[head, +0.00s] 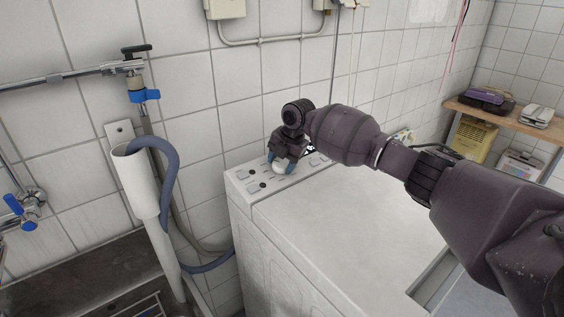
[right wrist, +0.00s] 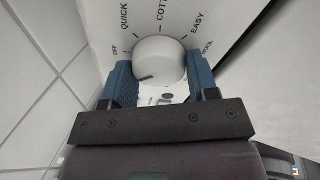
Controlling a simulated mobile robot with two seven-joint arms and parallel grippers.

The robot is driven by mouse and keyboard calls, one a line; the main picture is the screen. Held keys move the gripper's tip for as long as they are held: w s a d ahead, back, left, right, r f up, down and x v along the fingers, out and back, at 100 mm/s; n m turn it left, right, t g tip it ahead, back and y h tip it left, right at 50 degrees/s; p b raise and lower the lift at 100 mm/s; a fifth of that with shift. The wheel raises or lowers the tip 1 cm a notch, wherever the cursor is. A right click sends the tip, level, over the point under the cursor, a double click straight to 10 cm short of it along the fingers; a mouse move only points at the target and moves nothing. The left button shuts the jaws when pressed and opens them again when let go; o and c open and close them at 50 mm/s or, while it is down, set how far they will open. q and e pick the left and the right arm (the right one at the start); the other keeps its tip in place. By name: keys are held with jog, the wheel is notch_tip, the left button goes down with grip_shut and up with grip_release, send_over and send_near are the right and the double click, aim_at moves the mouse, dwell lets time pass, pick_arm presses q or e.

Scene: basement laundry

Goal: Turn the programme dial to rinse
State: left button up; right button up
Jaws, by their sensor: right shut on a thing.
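The programme dial (right wrist: 160,60) is a round white knob in the right wrist view, with a dark pointer mark at its lower left. Labels around it read OFF, QUICK, COTT..., EASY and a partly hidden one at the right; I cannot make out a rinse label. The pointer mark is nearest the OFF side, below that label. My right gripper (right wrist: 160,82) is shut on the dial, one blue finger on each side. In the head view my right gripper (head: 284,166) is at the panel of the white washing machine (head: 340,215), with the dial between its fingers. My left gripper is not in view.
A blue-grey hose (head: 172,175) and a white standpipe (head: 138,180) stand left of the machine. A tiled wall is close behind. A wooden shelf (head: 510,116) is at the far right.

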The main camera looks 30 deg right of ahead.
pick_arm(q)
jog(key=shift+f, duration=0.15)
pick_arm(e)
jog(key=o, duration=0.6)
jog(key=shift+o, duration=0.2)
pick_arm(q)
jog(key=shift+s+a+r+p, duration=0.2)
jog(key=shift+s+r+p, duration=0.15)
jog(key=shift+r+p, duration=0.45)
pick_arm(e)
jog(key=v, duration=1)
jog(key=shift+r, duration=0.4)
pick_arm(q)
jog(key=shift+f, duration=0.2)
pick_arm(e)
jog(key=shift+d, duration=0.1)
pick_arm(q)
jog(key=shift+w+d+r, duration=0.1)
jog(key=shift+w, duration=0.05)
